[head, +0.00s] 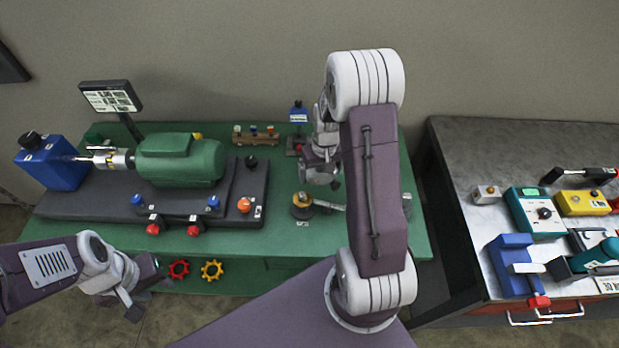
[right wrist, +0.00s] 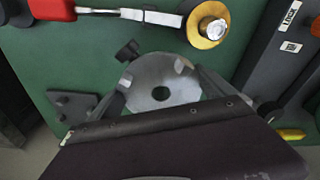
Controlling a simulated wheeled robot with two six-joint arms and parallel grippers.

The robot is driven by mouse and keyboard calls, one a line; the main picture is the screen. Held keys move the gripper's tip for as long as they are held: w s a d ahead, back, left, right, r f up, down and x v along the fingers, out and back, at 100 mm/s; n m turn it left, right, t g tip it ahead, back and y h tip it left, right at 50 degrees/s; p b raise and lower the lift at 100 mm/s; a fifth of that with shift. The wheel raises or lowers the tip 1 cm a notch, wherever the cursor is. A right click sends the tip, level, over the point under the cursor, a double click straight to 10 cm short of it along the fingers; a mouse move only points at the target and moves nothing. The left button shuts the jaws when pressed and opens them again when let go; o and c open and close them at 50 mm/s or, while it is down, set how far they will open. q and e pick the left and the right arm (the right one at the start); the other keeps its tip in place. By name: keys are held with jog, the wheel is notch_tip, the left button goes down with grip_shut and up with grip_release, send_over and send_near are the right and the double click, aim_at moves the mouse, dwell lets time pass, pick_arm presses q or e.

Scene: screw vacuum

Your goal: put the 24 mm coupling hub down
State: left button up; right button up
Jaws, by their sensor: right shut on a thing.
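The coupling hub is most likely the silver disc (right wrist: 160,92) with a dark centre hole in the right wrist view. My right gripper (right wrist: 160,80) is shut on it, with a finger at each side. The hub is over the green bench (right wrist: 222,70); I cannot tell whether it touches the top. My left gripper (head: 143,291) looks open and empty, low at the front left of the bench.
A green motor (head: 180,160) sits on a dark base (head: 75,203) at left. A tool with a round gold end (right wrist: 208,25) and red handle (right wrist: 50,8) lies near the hub. A black knob (right wrist: 128,50) and dark block (right wrist: 73,103) are close by. A grey side table (head: 500,145) stands right.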

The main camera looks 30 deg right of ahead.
aim_at(312, 171)
jog(key=w+f, duration=0.1)
jog(key=w+a+f, duration=0.1)
jog(key=w, duration=0.1)
jog(key=shift+a, duration=0.2)
jog(key=shift+f, duration=2)
jog(key=shift+s+f, duration=0.1)
jog(key=shift+f, duration=0.05)
jog(key=o, duration=1.6)
jog(key=shift+o, duration=0.2)
jog(key=r, duration=0.4)
jog(key=s+r, duration=0.1)
jog(key=r, duration=0.6)
jog(key=shift+s+a+r+p, duration=0.15)
jog(key=shift+r+p, duration=0.15)
jog(key=shift+p, duration=0.1)
jog(key=shift+s+a+r, duration=0.1)
jog(key=shift+r, duration=0.3)
